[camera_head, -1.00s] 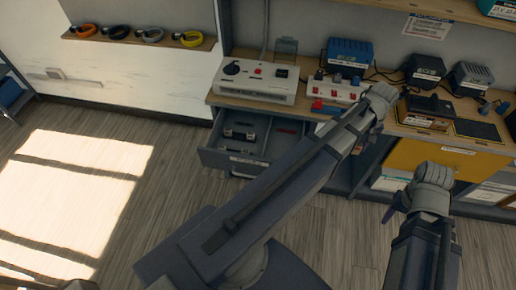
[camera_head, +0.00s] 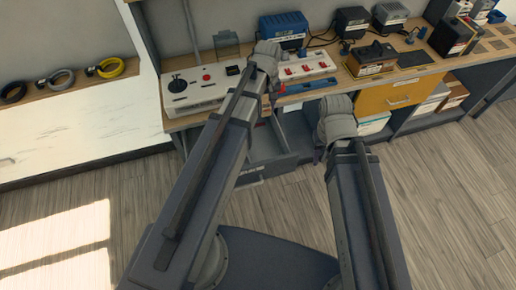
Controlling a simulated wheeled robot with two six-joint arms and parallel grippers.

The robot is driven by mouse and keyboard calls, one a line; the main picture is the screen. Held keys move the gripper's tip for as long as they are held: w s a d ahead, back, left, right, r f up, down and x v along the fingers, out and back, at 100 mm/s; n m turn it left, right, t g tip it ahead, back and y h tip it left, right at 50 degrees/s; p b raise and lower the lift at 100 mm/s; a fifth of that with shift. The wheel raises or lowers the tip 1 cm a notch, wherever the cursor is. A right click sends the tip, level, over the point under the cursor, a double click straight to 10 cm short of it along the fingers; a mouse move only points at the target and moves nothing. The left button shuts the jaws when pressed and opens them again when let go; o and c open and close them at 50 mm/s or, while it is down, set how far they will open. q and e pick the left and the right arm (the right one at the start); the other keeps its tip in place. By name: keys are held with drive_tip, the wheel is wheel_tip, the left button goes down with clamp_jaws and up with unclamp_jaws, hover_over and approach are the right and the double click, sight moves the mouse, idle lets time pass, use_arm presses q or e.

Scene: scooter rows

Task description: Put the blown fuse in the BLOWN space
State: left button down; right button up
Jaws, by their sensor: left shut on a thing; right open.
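My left gripper (camera_head: 268,58) is over the workbench, in front of the blue box. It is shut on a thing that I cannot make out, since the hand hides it. My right gripper (camera_head: 336,118) is open, in front of the bench's front edge and left of the yellow drawer front. Its fingertips are hard to see. No fuse can be made out. I cannot read a BLOWN label anywhere. The grey drawer (camera_head: 275,168) under the bench stands open, its inside mostly hidden by my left arm.
On the bench (camera_head: 192,119) stand a white tester box (camera_head: 190,95), a white block with red switches (camera_head: 308,68), a blue box (camera_head: 283,27) and several dark units. The floor in front is clear.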

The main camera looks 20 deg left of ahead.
use_arm(q)
wheel_tip(320, 180, down, 15)
drive_tip(key=b, duration=1.4)
drive_tip(key=shift+w+a, duration=0.3)
drive_tip(key=shift+w, duration=0.1)
drive_tip(key=shift+f, duration=0.15)
wheel_tip(320, 180, down, 10)
drive_tip(key=b, duration=1)
drive_tip(key=shift+f+b, duration=0.1)
drive_tip(key=shift+b, duration=0.25)
drive_tip(key=shift+c, duration=2.1)
unclamp_jaws()
drive_tip(key=shift+r, duration=0.25)
